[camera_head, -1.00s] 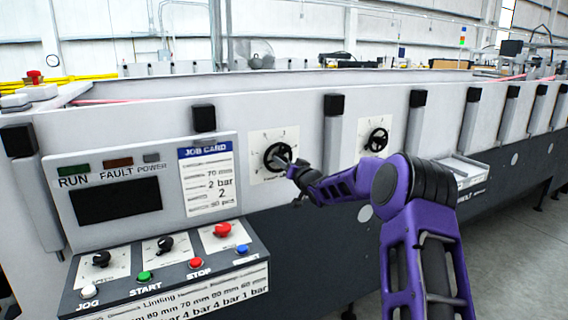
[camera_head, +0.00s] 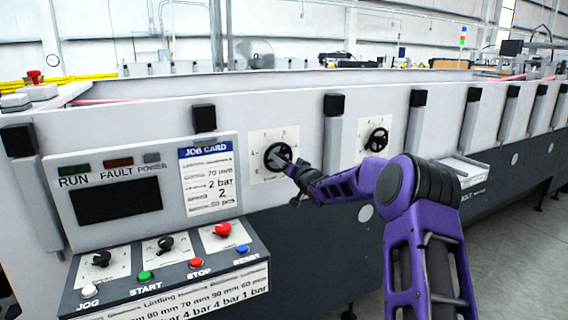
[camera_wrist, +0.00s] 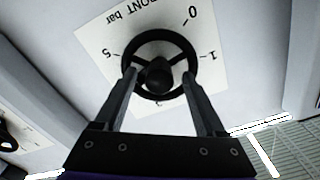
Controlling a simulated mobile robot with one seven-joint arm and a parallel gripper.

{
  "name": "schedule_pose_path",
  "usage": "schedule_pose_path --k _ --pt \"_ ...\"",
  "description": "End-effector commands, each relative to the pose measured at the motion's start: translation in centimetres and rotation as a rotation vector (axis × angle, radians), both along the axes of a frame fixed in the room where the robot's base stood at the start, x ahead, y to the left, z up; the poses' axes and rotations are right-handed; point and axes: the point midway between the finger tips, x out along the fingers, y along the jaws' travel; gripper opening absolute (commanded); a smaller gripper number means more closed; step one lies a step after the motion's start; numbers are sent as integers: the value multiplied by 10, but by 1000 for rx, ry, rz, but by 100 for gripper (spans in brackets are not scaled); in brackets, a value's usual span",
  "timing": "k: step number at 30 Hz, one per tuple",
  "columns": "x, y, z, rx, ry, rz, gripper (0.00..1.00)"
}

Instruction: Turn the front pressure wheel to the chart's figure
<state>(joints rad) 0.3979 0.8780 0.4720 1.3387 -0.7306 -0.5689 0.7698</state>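The front pressure wheel (camera_head: 278,155) is a black spoked handwheel on a white dial plate on the machine's side. In the wrist view the wheel (camera_wrist: 158,65) has a round hub, and its plate (camera_wrist: 95,50) reads "FRONT bar" with 0, 1 and 5 legible; other marks are hidden. My gripper (camera_head: 285,164) is at the wheel. In the wrist view its fingers (camera_wrist: 159,78) are spread, one on each side of the hub, overlapping the lower rim and clear of the hub. Whether they touch the rim I cannot tell. The job card (camera_head: 207,178) shows 70 mm, 2 bar and 2.
A second black handwheel (camera_head: 376,140) on its own plate is to the right. The lower-left control panel (camera_head: 165,262) has knobs, buttons and a partly legible chart (camera_head: 180,298) of mm and bar values. Black-capped posts (camera_head: 334,104) stand along the machine side.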

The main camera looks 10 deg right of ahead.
Motion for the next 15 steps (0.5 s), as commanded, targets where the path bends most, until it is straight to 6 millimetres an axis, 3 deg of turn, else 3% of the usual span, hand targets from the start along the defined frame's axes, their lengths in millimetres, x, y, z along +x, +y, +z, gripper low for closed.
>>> schedule_pose_path --k 10,15 --pt "-4 -2 0 -1 0 -1 72" --pt "-24 -9 -1 -2 1 -1 72"
